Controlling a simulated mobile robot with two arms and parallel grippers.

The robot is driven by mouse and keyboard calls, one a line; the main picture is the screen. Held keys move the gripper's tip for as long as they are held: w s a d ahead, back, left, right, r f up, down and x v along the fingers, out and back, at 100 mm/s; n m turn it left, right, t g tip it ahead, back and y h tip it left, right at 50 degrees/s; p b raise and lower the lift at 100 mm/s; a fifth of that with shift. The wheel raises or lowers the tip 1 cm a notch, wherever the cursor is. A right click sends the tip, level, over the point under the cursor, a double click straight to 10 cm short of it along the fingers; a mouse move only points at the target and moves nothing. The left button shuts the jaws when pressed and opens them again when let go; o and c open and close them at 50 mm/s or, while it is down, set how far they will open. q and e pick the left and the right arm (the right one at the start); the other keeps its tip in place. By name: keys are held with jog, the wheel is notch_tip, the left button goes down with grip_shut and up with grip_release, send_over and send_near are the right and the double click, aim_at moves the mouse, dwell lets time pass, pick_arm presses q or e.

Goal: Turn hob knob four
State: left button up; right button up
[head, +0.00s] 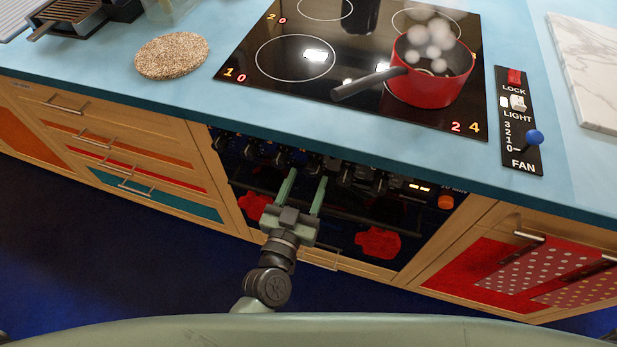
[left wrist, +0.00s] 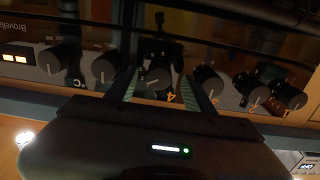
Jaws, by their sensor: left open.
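Hob knob four (left wrist: 155,80) is a dark round knob with an orange 4 beside it in the left wrist view. My left gripper (head: 305,176) is open at the oven front's row of knobs in the head view. In the left wrist view its two fingers (left wrist: 161,84) stand on either side of knob four, with dark gaps that make contact hard to tell. In the head view knob four is hard to make out at the fingertips. The black hob (head: 345,75) shows lit figures, "2 4" at its front right corner. My right gripper is not in view.
Other knobs stand close on both sides, such as one dark knob (left wrist: 212,82). A red pan (head: 430,85) steams on the hob, its handle (head: 365,84) pointing left. A fan panel (head: 519,125) is at right, a cork mat (head: 171,55) at left. Red mitt shapes (head: 378,243) mark the oven front.

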pick_arm(q)
jog(key=shift+w+d, duration=0.25)
jog(key=shift+w, duration=0.45)
grip_shut()
